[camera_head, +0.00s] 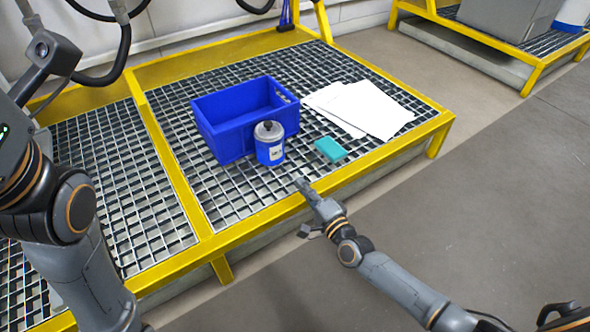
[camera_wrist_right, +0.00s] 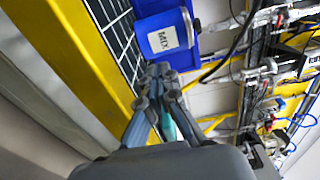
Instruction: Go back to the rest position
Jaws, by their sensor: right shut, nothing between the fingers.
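My right gripper (camera_head: 301,184) is shut and empty, in front of the platform's yellow front edge in the head view. In the right wrist view its fingers (camera_wrist_right: 160,72) are together, pointing toward the blue canister. The blue canister (camera_head: 270,150) with a grey lid stands upright on the grating, in front of the blue crate; its white label reads "MIX" in the wrist view (camera_wrist_right: 163,40).
The blue crate (camera_head: 216,137) stands on the yellow-framed grating (camera_head: 187,190). A teal block (camera_head: 330,149) and white sheets (camera_head: 372,108) lie to the right of the canister. Black hoses (camera_head: 107,75) hang at the upper left. The grey floor (camera_head: 480,180) at the right is clear.

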